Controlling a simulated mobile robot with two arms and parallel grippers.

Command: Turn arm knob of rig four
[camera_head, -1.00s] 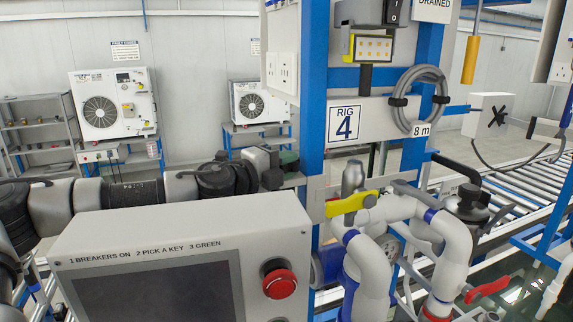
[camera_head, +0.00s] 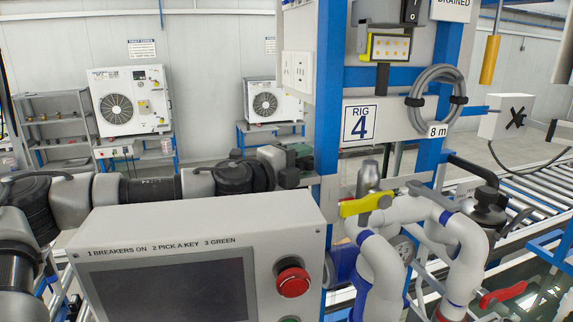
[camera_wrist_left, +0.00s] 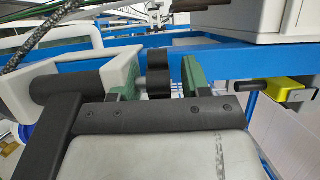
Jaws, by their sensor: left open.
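My left arm comes in from the left above the rig's control panel (camera_head: 200,222). Its gripper (camera_head: 297,165), with green fingers, is at the left side of the blue post of rig four (camera_head: 327,100). In the left wrist view, the gripper (camera_wrist_left: 158,78) is open, its green fingers on either side of a black round knob (camera_wrist_left: 158,72) in front of a blue beam. A gap shows between the knob and the right finger; whether the left finger touches it I cannot tell. The rig four sign (camera_head: 360,125) is to the gripper's right. My right gripper is out of view.
A red emergency button (camera_head: 292,282) sits on the panel. A yellow valve handle (camera_head: 362,204) and white pipes (camera_head: 455,240) are right of the gripper. A red handle (camera_head: 503,294) is lower right. A coiled grey hose (camera_head: 435,98) hangs above. A yellow part (camera_wrist_left: 286,89) shows in the left wrist view.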

